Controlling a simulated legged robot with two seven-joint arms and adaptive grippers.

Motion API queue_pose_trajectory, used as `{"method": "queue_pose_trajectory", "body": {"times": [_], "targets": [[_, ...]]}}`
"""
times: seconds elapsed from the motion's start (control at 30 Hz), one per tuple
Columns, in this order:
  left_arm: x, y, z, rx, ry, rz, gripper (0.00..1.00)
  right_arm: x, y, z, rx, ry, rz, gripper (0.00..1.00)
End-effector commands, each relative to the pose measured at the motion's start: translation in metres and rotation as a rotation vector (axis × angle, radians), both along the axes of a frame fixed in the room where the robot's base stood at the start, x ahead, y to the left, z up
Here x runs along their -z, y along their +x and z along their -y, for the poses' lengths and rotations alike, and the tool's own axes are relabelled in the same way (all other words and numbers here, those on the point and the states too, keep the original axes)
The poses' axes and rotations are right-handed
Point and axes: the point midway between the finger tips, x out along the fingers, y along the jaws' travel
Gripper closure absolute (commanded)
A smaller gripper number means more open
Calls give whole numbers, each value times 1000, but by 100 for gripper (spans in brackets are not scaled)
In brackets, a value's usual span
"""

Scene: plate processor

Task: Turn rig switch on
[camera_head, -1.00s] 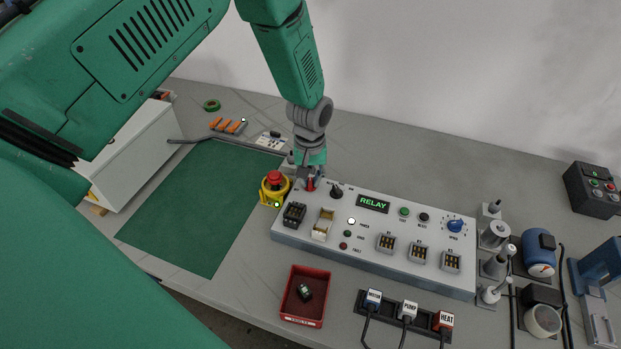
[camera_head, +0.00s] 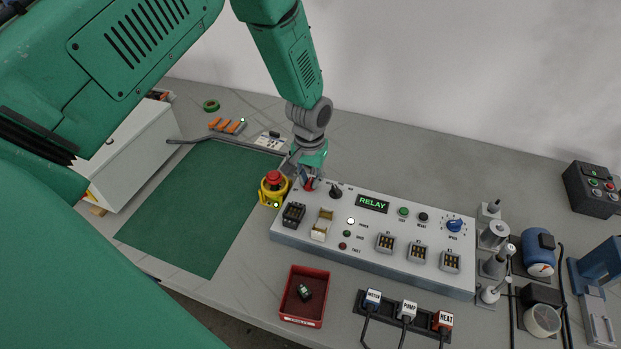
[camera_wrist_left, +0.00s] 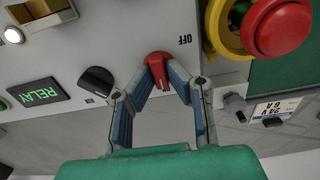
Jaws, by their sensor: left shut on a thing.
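The rig switch is a red knob (camera_head: 309,184) at the left end of the grey control panel (camera_head: 290,238). In the left wrist view the red knob (camera_wrist_left: 158,68) sits between the fingertips, with the label OFF beside it. My left gripper (camera_head: 308,178) reaches down onto the knob from behind. In the left wrist view my left gripper (camera_wrist_left: 160,76) is shut on the knob, one finger on each side. The fingers hide part of the knob in the head view. My right gripper is not in view.
A yellow emergency stop with red button (camera_head: 273,180) stands close left of the gripper. A black knob (camera_head: 336,191) and the lit RELAY display (camera_head: 373,203) lie to its right. A red bin (camera_head: 289,316) stands in front. The green mat (camera_head: 200,210) is clear.

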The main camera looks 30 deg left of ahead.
Motion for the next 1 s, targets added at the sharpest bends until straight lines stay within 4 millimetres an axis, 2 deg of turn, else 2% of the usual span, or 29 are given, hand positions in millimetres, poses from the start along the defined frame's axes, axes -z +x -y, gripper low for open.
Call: {"method": "queue_pose_trajectory", "body": {"times": [0.17, 0.2, 0.23, 0.27, 0.57, 0.67, 0.77, 1.0], "targets": [[2, -3, 1, 3, -1, -8, 100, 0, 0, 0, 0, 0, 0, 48], [2, -3, 0, 3, 0, -8, 81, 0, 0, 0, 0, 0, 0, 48], [2, -3, 0, 2, 0, -8, 70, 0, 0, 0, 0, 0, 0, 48], [2, -3, 0, 2, -1, -8, 68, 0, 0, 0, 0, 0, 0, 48], [0, -1, 0, 1, 0, -3, 68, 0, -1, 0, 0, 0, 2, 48], [-7, 0, 0, 0, 1, -1, 68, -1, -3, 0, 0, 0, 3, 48], [-22, 0, 0, 0, 1, 0, 68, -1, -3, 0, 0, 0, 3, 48], [-74, 0, 0, 2, 1, -1, 68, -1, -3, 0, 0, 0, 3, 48]]}}
